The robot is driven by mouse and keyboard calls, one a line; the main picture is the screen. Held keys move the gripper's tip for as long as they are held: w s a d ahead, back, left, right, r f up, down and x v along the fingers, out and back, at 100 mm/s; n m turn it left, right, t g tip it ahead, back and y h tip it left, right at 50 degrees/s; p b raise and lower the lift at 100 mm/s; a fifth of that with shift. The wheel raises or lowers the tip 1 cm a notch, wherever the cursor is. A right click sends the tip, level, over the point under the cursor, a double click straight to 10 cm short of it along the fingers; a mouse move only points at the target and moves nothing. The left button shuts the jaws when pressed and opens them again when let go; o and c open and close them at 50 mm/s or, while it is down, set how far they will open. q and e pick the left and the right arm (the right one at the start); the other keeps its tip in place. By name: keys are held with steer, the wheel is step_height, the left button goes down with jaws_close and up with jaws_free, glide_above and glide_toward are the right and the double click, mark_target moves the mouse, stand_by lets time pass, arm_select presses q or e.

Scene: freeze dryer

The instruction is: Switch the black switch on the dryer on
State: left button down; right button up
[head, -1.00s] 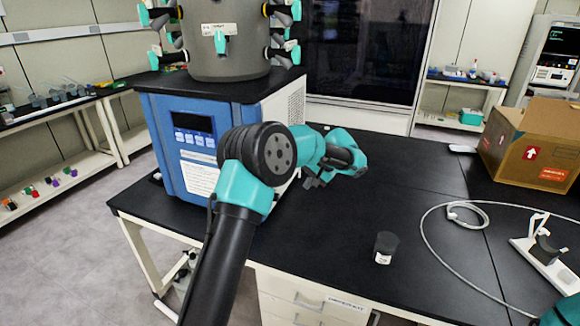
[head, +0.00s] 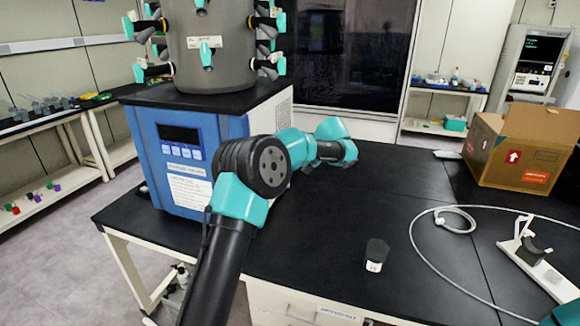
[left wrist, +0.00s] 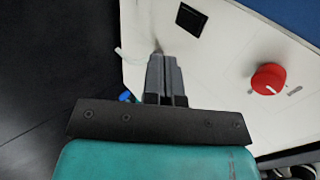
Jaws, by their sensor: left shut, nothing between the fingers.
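The freeze dryer (head: 232,126) stands on the black bench at left, with a blue front and a white side panel. In the left wrist view its white panel (left wrist: 222,62) carries the small square black switch (left wrist: 188,20) and a round red knob (left wrist: 268,79). My left gripper (left wrist: 159,54) is shut and empty, its tips a little below and left of the switch in the picture. They look apart from it, but the depth is hard to tell. In the head view my left arm hides the switch, and the left fingers cannot be made out.
A dark-capped jar (head: 376,254) stands on the bench right of my arm. A white cable (head: 432,262), a white stand (head: 540,268) and a cardboard box (head: 515,150) lie farther right. The bench between arm and box is mostly clear.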

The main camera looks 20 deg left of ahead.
arm_select(q)
steer(key=a+r+x, duration=0.1)
steer(key=a+x, duration=0.1)
steer(key=x, duration=0.9)
steer(key=shift+s+r, duration=0.15)
steer(key=shift+r, duration=0.1)
steer(key=shift+a, duration=0.15)
steer(key=shift+r, duration=0.15)
